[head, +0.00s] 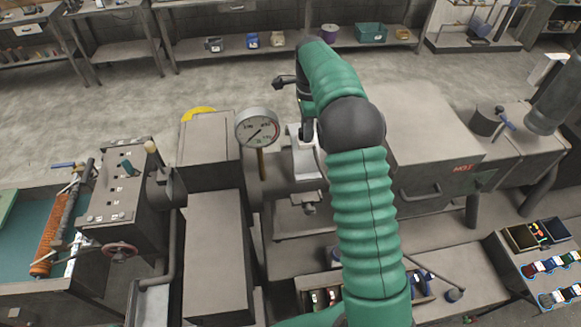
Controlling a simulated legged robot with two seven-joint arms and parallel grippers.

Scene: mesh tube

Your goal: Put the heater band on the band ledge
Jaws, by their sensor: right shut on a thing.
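My right arm reaches forward over the machine from the bottom of the head view. My right gripper (303,130) is small and points down behind the forearm, just right of the round dial gauge (258,128). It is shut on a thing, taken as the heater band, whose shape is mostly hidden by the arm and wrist. A pale metal piece (305,163) shows just below the gripper; I cannot tell whether they touch. I cannot make out the band ledge for sure. My left gripper is not in view.
A grey cabinet with a red label (440,170) stands right of the arm. A control box (118,185) and an orange mesh roll (48,245) are at left. An open tray (305,284) lies below, partly behind my arm. Small packs (545,265) sit at lower right.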

